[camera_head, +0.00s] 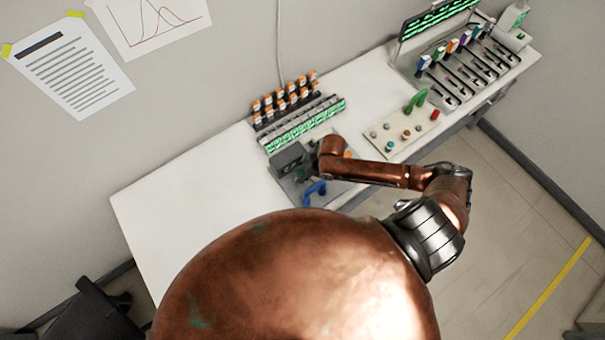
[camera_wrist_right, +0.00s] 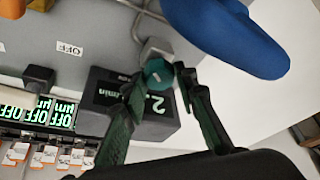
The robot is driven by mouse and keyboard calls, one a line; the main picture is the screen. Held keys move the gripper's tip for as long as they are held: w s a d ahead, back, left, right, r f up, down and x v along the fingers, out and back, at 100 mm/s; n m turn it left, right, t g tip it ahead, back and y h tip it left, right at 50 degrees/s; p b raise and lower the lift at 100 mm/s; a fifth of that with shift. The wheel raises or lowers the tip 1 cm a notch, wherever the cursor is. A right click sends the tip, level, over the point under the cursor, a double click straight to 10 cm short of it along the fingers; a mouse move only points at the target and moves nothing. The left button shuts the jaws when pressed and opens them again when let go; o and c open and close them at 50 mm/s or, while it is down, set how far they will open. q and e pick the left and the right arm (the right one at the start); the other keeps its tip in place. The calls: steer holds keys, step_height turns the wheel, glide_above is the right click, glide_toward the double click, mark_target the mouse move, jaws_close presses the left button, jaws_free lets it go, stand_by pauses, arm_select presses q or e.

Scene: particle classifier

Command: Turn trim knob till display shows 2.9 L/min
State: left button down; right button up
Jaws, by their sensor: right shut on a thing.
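The teal trim knob (camera_wrist_right: 158,72) sits between the fingertips of my right gripper (camera_wrist_right: 160,80) in the right wrist view. The gripper is shut on it. The dark display box (camera_wrist_right: 164,122) is just behind the knob. Its lit digits are upside down and partly covered by a finger; a "2" and "min" show, but I cannot read the whole value. In the head view my right gripper (camera_head: 310,168) is by the display box (camera_head: 287,160), and my arm hides the knob. My left gripper is in neither view.
A blue handle (camera_head: 315,189) stands close to the gripper; it is large in the wrist view (camera_wrist_right: 225,35). A row of green-lit modules (camera_head: 305,125) stands behind. A beige panel with a green handle (camera_head: 416,101) is to the right. The table's left part (camera_head: 190,205) is clear.

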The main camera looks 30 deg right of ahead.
steer(key=c, duration=0.4)
steer(key=shift+r+n+p, duration=0.1)
steer(key=shift+n+p, duration=0.2)
steer(key=shift+c, duration=0.2)
steer(key=shift+n, duration=0.4)
steer(key=o, duration=1.2)
steer(key=shift+c, duration=0.2)
steer(key=v, duration=1.1)
steer(key=shift+d+r, duration=0.35)
